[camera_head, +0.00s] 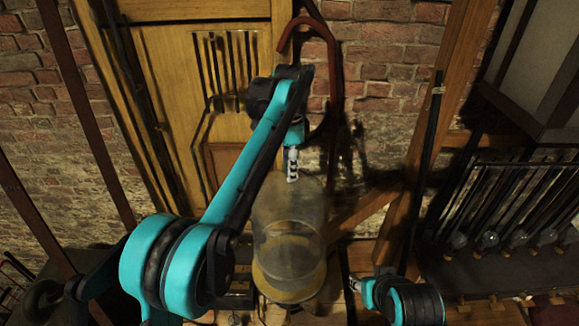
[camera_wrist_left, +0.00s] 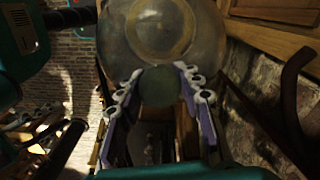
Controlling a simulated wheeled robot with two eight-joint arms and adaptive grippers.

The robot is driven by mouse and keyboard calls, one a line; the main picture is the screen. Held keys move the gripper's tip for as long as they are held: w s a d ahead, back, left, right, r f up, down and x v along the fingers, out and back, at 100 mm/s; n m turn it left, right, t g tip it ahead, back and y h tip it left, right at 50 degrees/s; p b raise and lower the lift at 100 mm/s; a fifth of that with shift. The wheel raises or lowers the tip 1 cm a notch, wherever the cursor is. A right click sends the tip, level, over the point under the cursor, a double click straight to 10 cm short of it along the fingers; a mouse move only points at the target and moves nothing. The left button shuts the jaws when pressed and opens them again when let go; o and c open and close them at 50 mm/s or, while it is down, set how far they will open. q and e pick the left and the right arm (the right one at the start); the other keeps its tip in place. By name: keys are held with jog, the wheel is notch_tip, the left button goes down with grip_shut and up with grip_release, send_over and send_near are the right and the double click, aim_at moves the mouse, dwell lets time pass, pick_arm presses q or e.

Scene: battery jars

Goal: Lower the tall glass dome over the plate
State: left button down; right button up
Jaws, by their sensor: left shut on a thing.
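The tall glass dome (camera_head: 288,208) hangs upright below my left gripper (camera_head: 292,168) in the head view. In the left wrist view, my left gripper (camera_wrist_left: 161,90) is shut on the dome's round greenish knob (camera_wrist_left: 159,84), with one finger on each side. The dome's clear, rounded top (camera_wrist_left: 170,25) shows past the fingertips. The yellowish round plate (camera_head: 290,290) shows below the dome in the head view. The two overlap in the picture, and I cannot tell whether the dome's rim touches the plate. My right gripper (camera_head: 354,285) is small and low, right of the plate; its fingers are unclear.
A wooden door (camera_head: 220,100) and a brick wall (camera_head: 390,80) stand behind. A curved red-brown pipe (camera_head: 333,70) rises behind the dome. A slanted wooden beam (camera_head: 368,215) is close on its right. A rack of dark rods and glass pieces (camera_head: 490,225) stands at right.

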pick_arm(q)
jog(key=shift+w+f+b, duration=0.2)
jog(key=shift+f+b, duration=0.85)
jog(key=shift+f, duration=0.45)
jog(key=shift+s+f+b, duration=0.15)
jog(key=shift+f+b, duration=0.65)
jog(key=shift+f, duration=0.1)
jog(key=shift+f+b, duration=1.8)
jog(key=shift+f, duration=1.4)
jog(key=shift+s+a, duration=0.1)
jog(key=shift+s, duration=0.05)
jog(key=shift+f+b, duration=0.5)
jog(key=shift+f, duration=0.05)
jog(key=c, duration=0.9)
grip_release()
jog(key=shift+s, duration=0.15)
